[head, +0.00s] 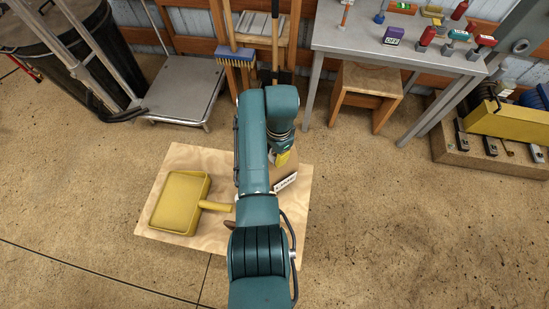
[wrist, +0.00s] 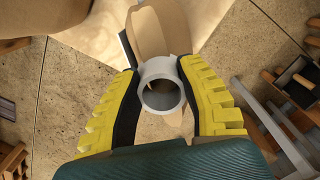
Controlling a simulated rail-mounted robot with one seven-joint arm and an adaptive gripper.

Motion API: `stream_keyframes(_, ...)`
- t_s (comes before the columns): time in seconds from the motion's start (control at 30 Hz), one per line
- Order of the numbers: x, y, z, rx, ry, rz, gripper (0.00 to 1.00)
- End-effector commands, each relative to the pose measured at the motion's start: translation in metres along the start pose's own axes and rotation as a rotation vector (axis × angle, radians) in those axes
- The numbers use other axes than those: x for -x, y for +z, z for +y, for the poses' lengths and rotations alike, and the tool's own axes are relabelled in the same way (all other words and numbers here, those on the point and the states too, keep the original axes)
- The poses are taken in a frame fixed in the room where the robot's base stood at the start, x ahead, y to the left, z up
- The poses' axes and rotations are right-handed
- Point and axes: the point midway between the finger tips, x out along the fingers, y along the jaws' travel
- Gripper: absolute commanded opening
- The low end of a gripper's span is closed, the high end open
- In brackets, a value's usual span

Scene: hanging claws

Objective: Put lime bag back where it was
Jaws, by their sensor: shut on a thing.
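The lime bag, a tan-brown thing with a white label (head: 286,182), shows partly beside my arm in the head view, over the right part of a plywood board. In the wrist view its tan body (wrist: 160,32) is beyond my fingers, with a pale grey ring (wrist: 162,92) at the near end. My gripper (wrist: 160,70) has yellow ribbed fingers with dark pads, shut around this end, one finger on each side. In the head view my gripper (head: 283,158) is mostly hidden by my arm. I cannot tell whether the bag touches the board.
A yellow pan with a handle (head: 180,202) lies on the left of the plywood board (head: 208,160). A grey metal table (head: 345,42) with small tools stands at the back right, a wooden stool (head: 366,90) under it. A flat cart (head: 188,92) is back left.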

Motion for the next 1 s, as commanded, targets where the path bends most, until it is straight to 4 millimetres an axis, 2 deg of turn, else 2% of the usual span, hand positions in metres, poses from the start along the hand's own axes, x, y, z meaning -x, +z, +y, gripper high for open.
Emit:
stream_keyframes(0.03,-0.011,-0.001,0.000,0.000,0.001,0.000,0.00)
stream_keyframes(0.37,-0.014,-0.001,0.000,0.001,0.000,0.000,0.00)
stream_keyframes(0.4,-0.014,-0.001,0.000,0.001,0.001,0.000,0.41)
stream_keyframes(0.5,-0.013,-0.001,0.000,0.001,0.001,0.000,0.60)
stream_keyframes(0.83,-0.009,-0.001,0.000,0.001,-0.001,0.000,0.61)
stream_keyframes(0.93,0.005,-0.001,-0.001,0.001,-0.002,0.001,0.61)
stream_keyframes(1.0,0.022,-0.001,-0.001,0.001,-0.004,0.003,0.61)
